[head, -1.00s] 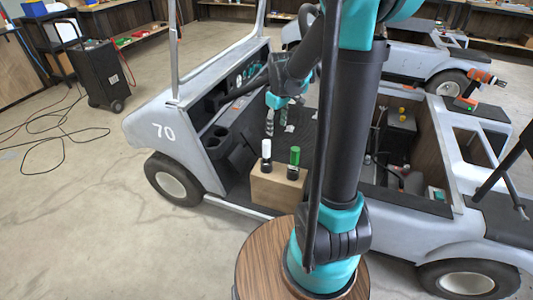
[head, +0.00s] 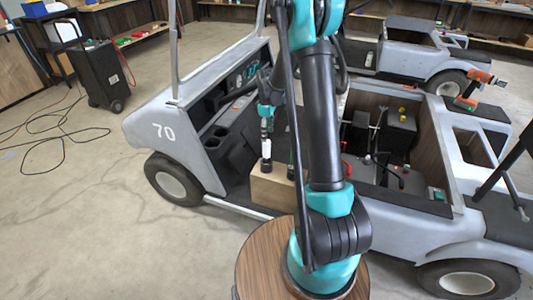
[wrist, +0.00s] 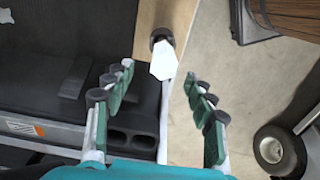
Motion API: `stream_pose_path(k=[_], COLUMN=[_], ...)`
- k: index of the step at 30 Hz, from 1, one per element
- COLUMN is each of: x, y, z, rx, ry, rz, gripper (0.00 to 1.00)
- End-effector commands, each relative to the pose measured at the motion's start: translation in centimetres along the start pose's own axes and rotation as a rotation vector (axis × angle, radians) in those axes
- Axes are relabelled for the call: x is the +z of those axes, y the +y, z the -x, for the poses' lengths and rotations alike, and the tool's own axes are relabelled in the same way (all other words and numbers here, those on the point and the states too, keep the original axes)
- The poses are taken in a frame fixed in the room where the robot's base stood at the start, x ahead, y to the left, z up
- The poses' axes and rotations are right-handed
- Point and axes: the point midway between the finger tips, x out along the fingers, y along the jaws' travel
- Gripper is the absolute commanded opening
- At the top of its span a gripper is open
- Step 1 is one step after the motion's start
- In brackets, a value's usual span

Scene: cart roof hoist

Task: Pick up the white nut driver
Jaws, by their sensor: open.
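The white nut driver (wrist: 163,62) stands in the wooden block (head: 272,192), its white handle up and a black collar at its base. In the wrist view it lies between and just beyond the fingertips of my gripper (wrist: 158,74), which is open, with a visible gap on both sides. In the head view my gripper (head: 266,112) is pointed down right over the white nut driver (head: 266,147), and covers part of it. The green nut driver's handle is hidden behind my arm; only its dark base (head: 291,172) shows.
A round wooden table top (head: 260,262) is in front. Floor at left is mostly clear, with black cables.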

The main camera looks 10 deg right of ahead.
Motion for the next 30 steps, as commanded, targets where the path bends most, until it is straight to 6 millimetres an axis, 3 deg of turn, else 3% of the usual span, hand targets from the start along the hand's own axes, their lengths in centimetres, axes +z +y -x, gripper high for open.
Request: stream_pose_path(k=[3,13,21,30], x=[0.0,-0.1,-0.2,-0.2], y=[0.0,-0.2,-0.6,-0.6], z=[-2.1,-4.6,-8.2,-9.0], rx=[0.0,0.0,0.0,0.0], ry=[0.0,0.0,0.0,0.0], rz=[0.0,0.0,-0.001,-0.001], gripper=[0.55,0.55,0.55,0.55])
